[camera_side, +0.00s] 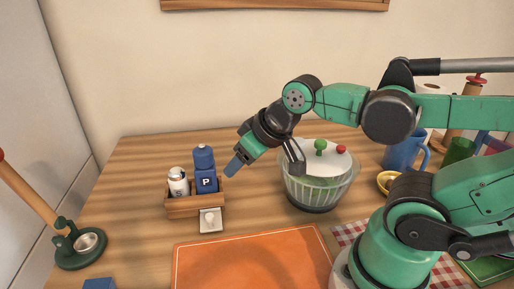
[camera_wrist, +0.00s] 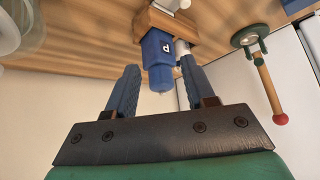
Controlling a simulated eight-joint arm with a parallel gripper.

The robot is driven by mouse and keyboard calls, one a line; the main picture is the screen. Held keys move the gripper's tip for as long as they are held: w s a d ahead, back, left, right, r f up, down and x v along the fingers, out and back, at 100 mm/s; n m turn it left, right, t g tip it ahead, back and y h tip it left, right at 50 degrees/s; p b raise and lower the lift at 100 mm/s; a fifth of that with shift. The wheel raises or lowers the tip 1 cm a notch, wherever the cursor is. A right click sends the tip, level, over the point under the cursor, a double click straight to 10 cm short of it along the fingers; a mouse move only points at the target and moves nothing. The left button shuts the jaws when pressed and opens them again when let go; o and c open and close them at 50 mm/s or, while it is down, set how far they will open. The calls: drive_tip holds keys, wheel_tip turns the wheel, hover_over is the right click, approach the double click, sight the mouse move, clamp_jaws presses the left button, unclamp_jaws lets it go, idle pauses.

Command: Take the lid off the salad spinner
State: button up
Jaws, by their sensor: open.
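The salad spinner (camera_side: 318,191) stands on the wooden counter in the middle of the side view, a clear ribbed bowl with a pale inside. Its white lid (camera_side: 312,160) is on top, with a green knob (camera_side: 320,146) and a red button (camera_side: 341,149). My gripper (camera_side: 234,168) is in the air left of the spinner, pointing down-left, and my wrist hides part of the lid's left side. A translucent rounded thing (camera_wrist: 20,28) at the upper left looks like the spinner.
A wooden caddy (camera_side: 190,207) holds a blue P bottle (camera_side: 205,170) and a white S shaker (camera_side: 178,182), close below my gripper. An orange board (camera_side: 250,262) lies in front. A blue mug (camera_side: 404,152) and yellow bowl (camera_side: 387,180) stand right of the spinner.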

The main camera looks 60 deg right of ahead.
wheel_tip(320, 180, up, 8)
drive_tip(key=m+g, duration=0.5)
drive_tip(key=g, duration=0.2)
hover_over(321, 141)
drive_tip(key=shift+s+d+f, duration=0.1)
drive_tip(key=shift+s+f, duration=0.05)
drive_tip(key=shift+f, duration=0.05)
wheel_tip(321, 141, down, 4)
drive_tip(key=shift+f, duration=3.05)
clamp_jaws()
